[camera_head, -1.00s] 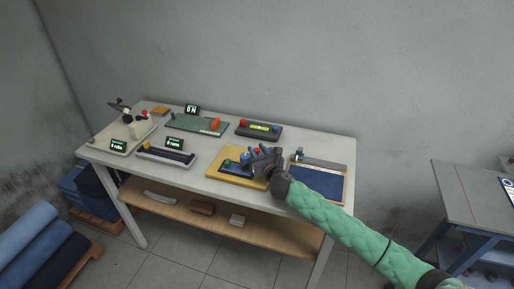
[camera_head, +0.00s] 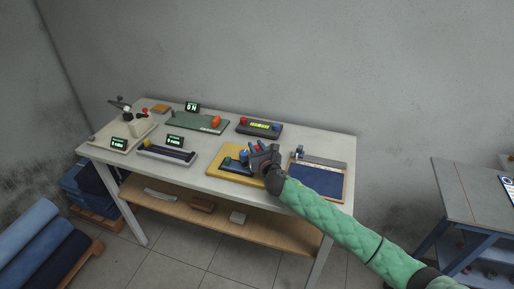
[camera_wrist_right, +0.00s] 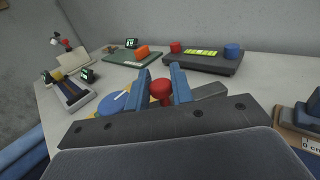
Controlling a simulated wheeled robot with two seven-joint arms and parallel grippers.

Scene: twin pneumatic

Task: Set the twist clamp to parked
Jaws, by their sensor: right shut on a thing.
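The yellow board (camera_head: 216,164) near the front of the table carries a dark unit with a blue knob (camera_head: 243,156). That blue disc, with a white mark on top, also shows in the right wrist view (camera_wrist_right: 113,103). I take this unit to be the twist clamp, but its setting is not readable. My right gripper (camera_head: 257,149) is over the right side of the board. In the wrist view, its blue fingers (camera_wrist_right: 161,88) are shut on a red knob (camera_wrist_right: 161,92). The gripper hides the knob's base. My left gripper is not in view.
A dark blue panel with a wooden frame (camera_head: 318,181) lies right of the gripper. A grey slider unit (camera_head: 165,153) lies left of the yellow board.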

